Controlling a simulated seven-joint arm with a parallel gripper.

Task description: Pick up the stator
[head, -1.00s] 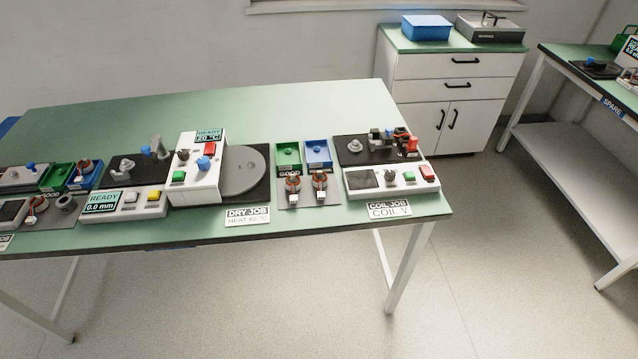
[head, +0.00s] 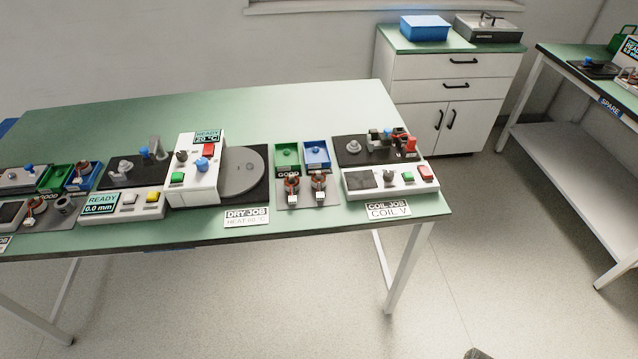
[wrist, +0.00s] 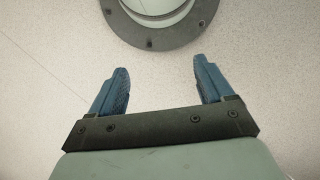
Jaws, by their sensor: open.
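Two stators with copper windings and white connectors, a left one (head: 292,188) and a right one (head: 319,187), stand side by side on a grey mat in front of the green and blue trays. More stator-like parts show at the left, one (head: 84,172) in a blue tray and one (head: 34,208) on a grey mat. I cannot tell which one the task means. My gripper (wrist: 160,88) is open and empty in the wrist view, above bare floor, with its blue fingers wide apart. No stator shows in that view.
The green bench (head: 330,110) carries a dry unit (head: 195,185) with a grey disc (head: 240,172), a coil tester (head: 390,182), a green tray (head: 288,155) and a blue tray (head: 317,153). A cabinet (head: 440,105) and a spare bench (head: 575,85) stand right.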

